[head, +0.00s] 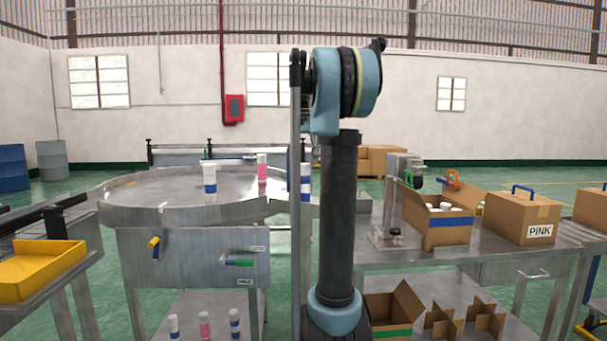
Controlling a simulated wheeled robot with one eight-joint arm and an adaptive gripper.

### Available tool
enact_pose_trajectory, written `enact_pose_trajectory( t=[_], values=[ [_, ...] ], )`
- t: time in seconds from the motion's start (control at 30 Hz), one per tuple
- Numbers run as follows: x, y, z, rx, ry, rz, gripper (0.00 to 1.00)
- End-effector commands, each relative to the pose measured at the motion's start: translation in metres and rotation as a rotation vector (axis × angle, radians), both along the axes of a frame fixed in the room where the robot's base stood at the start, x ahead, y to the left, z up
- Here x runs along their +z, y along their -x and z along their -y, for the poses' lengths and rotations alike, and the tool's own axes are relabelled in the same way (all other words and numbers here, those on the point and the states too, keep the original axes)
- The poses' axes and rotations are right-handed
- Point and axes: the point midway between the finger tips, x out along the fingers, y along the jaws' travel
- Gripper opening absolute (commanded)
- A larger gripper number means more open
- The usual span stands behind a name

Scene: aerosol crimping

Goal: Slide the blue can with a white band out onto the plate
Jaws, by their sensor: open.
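A blue can with a white band (306,187) stands upright at the right side of the round steel table, just right of a grey vertical post that may hide part of its surroundings. A white can with blue (209,182) and a pink and white can (262,175) stand upright further left on the round table (140,190). A flat steel strip (283,206) lies at the table's right edge; I cannot tell for certain whether it is the plate. My arm rises in the middle of the view, but my gripper does not show.
Below the table are a yellow handle (153,243), a green handle (238,262) and several cans on a low shelf. A yellow tray (40,270) is at left. The right bench holds a press (400,190), an open box (445,228) and a closed box (523,215).

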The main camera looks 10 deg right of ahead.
Motion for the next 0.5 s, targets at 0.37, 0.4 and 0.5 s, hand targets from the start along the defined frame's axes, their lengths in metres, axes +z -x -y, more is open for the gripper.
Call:
enact_pose_trajectory(
  t=[0.37, 0.4, 0.5],
  values=[
    [0.032, -0.001, 0.000, 0.000, 0.000, 0.000, 0.59],
    [0.033, -0.001, 0.000, 0.000, 0.000, 0.000, 0.59],
    [0.033, -0.001, 0.001, -0.001, 0.000, 0.000, 0.59]
  ],
)
